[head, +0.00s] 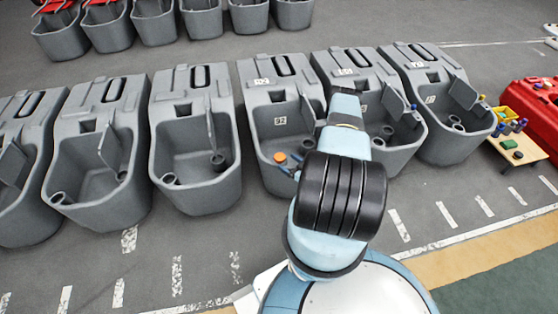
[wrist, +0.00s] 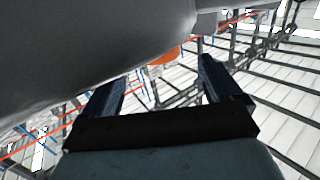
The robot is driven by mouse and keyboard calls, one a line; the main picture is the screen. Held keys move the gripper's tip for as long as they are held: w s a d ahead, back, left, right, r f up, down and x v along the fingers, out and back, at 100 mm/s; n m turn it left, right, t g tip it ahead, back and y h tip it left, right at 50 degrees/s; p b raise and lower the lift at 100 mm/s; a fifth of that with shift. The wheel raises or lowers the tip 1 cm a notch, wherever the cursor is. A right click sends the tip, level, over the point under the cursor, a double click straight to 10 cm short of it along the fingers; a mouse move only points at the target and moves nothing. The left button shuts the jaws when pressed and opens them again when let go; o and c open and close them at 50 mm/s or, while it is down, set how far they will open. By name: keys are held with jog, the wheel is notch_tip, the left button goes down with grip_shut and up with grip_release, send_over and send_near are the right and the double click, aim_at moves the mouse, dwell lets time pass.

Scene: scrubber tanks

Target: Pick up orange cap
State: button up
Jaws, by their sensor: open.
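The orange cap (head: 279,157) is a small round piece inside the grey tank (head: 256,90) marked 92, in the middle of the front row in the head view. In the wrist view an orange shape, likely the cap (wrist: 163,57), shows between the open fingers, partly hidden by a smooth grey surface. My gripper (head: 290,165) is inside that tank's opening, just right of and below the cap; my arm hides much of it. In the wrist view my gripper (wrist: 163,72) has its two dark blue fingers apart, with nothing held between them.
Similar grey tanks (head: 195,130) stand close on both sides, with raised walls and upright flaps. A red case (head: 532,110) and a small table (head: 520,152) with a yellow bin (head: 506,115) are at the right. The striped floor in front is clear.

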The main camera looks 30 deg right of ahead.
aim_at(280, 156)
jog(key=shift+x, duration=3.3)
jog(key=shift+d+f, duration=0.1)
jog(key=c, duration=1.2)
